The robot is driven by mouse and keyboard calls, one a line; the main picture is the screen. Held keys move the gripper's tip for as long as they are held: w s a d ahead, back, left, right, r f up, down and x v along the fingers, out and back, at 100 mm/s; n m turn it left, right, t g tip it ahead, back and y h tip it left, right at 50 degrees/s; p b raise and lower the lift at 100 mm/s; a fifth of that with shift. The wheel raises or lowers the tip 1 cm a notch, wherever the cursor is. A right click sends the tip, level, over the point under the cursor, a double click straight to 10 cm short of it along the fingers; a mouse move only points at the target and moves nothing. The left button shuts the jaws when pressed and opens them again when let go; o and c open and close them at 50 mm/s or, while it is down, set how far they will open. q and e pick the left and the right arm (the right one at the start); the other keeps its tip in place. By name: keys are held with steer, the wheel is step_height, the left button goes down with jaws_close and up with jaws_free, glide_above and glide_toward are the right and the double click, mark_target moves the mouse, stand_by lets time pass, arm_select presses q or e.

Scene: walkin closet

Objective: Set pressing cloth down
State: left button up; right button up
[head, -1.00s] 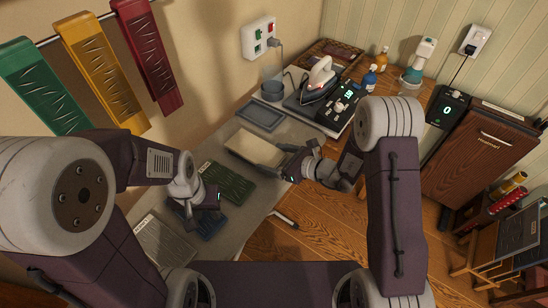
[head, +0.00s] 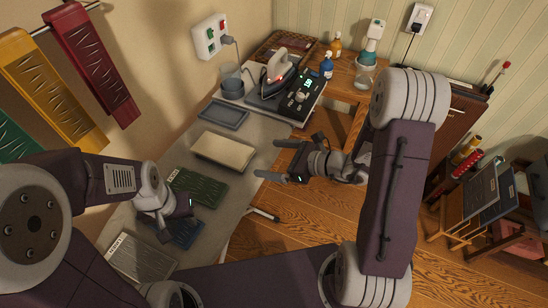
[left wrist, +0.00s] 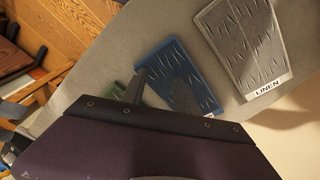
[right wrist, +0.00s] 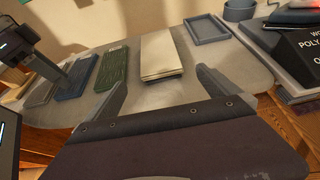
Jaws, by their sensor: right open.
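The cream pressing cloth (head: 224,149) lies flat on the grey ironing board (head: 262,133), between a green ribbed pad (head: 200,187) and an empty blue-grey tray (head: 223,114). It also shows in the right wrist view (right wrist: 160,54); whatever lies directly under it is hard to make out. My right gripper (head: 272,160) is open and empty, just right of the cloth and apart from it. My left gripper (head: 188,212) hangs over the blue pad (head: 190,233). In the left wrist view its fingers (left wrist: 160,90) are apart with nothing seen held.
A grey LINEN pad (head: 140,258) lies at the near end of the board. The iron (head: 280,74), its control box (head: 301,98) and a blue-grey cup (head: 232,84) stand at the far end. Coloured pads (head: 90,62) hang on the left wall.

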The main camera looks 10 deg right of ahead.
arm_select(q)
steer(key=shift+w, duration=0.1)
arm_select(e)
steer(key=s+a+f+n+g+h, duration=0.25)
steer(key=s+n+g, duration=0.55)
steer(key=s+n, duration=0.45)
arm_select(q)
steer(key=shift+a, duration=0.1)
arm_select(e)
steer(key=s+d+f+n+g+h, duration=0.1)
steer(key=s+d+f+n+h, duration=0.1)
steer(key=s+d+n+h, duration=0.3)
steer(key=w+d+r+n+t+h, duration=0.2)
steer(key=w+d+n+h, duration=0.1)
steer(key=d+n, duration=0.3)
steer(key=shift+w+d+n, duration=0.35)
steer(key=shift+w+n, duration=0.1)
steer(key=shift+n, duration=0.3)
steer(key=shift+s+f, duration=0.1)
